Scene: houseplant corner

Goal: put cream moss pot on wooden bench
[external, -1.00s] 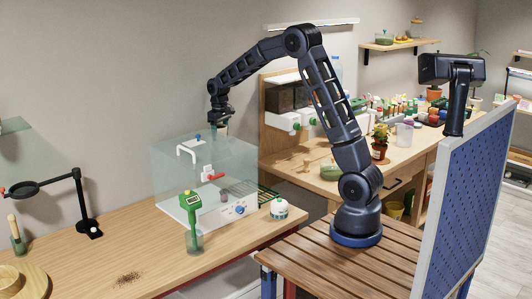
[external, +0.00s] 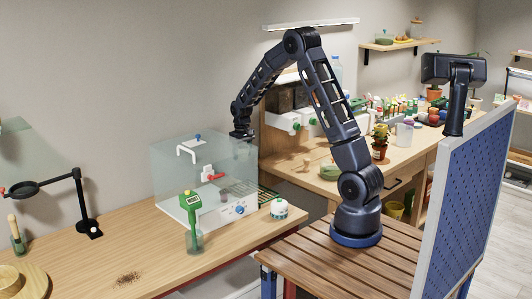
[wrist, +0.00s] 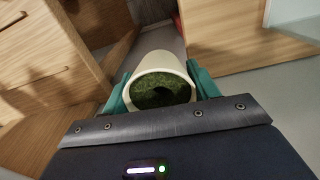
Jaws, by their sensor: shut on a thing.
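The cream moss pot (wrist: 165,62) is a pale round pot with dark green moss inside. My gripper (wrist: 162,90) is shut on it, with a teal finger on each side in the wrist view. In the external view my gripper (external: 241,134) is in the air at the back right of the clear box, and the pot cannot be made out there. A wooden bench (external: 293,166) with drawers stands against the wall to its right. A light wooden table (external: 150,262) is at the front left; I cannot tell which of the two the task means.
The clear box (external: 175,165) with taps stands close to my gripper. The bench holds white dispensers (external: 283,121), a potted plant (external: 380,143) and several bottles.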

